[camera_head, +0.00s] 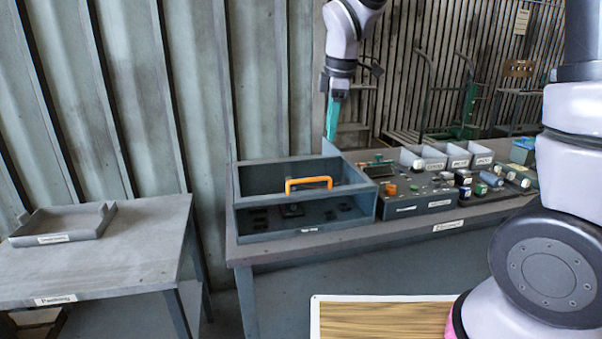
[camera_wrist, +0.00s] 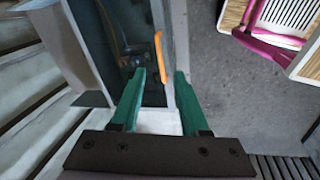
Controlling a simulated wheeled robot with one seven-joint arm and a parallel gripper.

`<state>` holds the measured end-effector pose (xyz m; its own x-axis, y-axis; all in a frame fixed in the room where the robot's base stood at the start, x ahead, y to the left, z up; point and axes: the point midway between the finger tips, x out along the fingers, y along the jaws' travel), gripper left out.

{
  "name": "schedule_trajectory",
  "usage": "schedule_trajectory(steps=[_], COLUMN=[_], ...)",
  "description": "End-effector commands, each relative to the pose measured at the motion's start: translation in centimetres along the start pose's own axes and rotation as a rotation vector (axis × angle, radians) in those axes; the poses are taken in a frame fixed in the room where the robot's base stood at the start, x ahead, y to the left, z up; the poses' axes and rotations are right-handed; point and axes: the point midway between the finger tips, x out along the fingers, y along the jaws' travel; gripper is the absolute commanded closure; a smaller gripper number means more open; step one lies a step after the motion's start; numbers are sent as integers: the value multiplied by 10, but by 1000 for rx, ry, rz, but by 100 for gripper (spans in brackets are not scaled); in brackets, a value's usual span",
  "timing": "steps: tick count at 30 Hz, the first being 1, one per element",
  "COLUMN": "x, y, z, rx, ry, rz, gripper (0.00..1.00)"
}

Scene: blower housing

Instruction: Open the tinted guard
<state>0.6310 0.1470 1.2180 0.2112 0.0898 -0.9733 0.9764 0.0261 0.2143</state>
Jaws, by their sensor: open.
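The tinted guard (camera_head: 262,178) is a dark see-through cover on a blue-grey box (camera_head: 300,234) on the bench. It looks closed, with small dark parts dimly visible behind it. An orange bar handle (camera_head: 308,183) spans its front upper part. My gripper (camera_head: 331,136) points down near the box's back right corner in the head view, above and behind the handle and apart from it. In the wrist view my gripper (camera_wrist: 160,76) is open with two green fingers. The orange handle (camera_wrist: 159,55) appears lengthwise between them, farther off. Nothing is held.
Right of the box stands a control panel (camera_head: 425,198) with knobs, and grey bins (camera_head: 435,157) behind it. A side table (camera_head: 120,245) with a shallow tray (camera_head: 62,225) is at left. A wooden-topped surface (camera_head: 385,318) is in front. A corrugated wall stands behind.

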Motion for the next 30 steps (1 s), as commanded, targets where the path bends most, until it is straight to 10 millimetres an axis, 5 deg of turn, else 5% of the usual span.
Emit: schedule_trajectory(steps=[6, 11, 24, 30], x=[32, 47, 124, 139], y=[0, 0, -3, -3], z=[-31, -32, -28, -28], rx=[-236, -253, -248, -248], ry=[-32, -35, -34, -33], rz=[-30, -33, -33, -31], gripper=[55, 55, 55, 55])
